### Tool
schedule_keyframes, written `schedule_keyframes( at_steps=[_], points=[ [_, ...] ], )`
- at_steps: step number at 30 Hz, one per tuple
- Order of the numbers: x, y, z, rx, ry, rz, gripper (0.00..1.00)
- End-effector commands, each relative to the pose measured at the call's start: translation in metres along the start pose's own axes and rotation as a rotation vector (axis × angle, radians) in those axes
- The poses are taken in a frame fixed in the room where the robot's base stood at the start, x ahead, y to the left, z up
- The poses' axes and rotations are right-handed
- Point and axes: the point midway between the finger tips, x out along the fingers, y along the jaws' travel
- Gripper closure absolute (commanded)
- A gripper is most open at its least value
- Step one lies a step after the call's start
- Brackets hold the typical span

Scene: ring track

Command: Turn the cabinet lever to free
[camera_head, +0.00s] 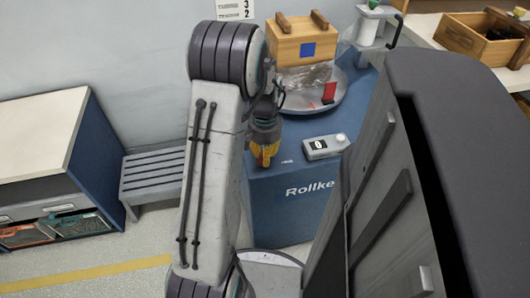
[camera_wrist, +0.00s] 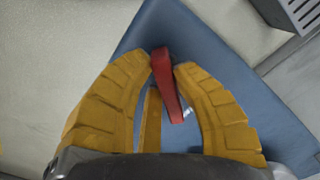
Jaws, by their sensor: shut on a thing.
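The red lever (camera_wrist: 167,84) stands out from the blue cabinet face (camera_wrist: 225,72) in the wrist view, slightly slanted. My gripper (camera_wrist: 163,66) has its two yellow fingers on either side of it and is shut on it. In the head view my gripper (camera_head: 264,158) is at the upper left of the blue cabinet (camera_head: 290,205), which bears the word "Rollke". A little red shows between the fingers there; the lever is mostly hidden.
On the cabinet stand a grey box with a dial (camera_head: 326,146) and a round metal pan (camera_head: 318,104) with a wooden box (camera_head: 302,42) behind. A grey slatted stool (camera_head: 153,177) and a white-topped workbench (camera_head: 40,135) stand left. A dark grey cabinet (camera_head: 465,150) fills the right.

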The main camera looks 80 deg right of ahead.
Motion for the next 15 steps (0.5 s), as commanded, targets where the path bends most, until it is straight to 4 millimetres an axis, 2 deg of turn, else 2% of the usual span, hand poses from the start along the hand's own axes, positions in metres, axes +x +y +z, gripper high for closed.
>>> schedule_keyframes(
  at_steps=[15],
  points=[
    [0.0004,0.0006,0.0035,0.488,-0.002,0.001,1.00]
  ],
)
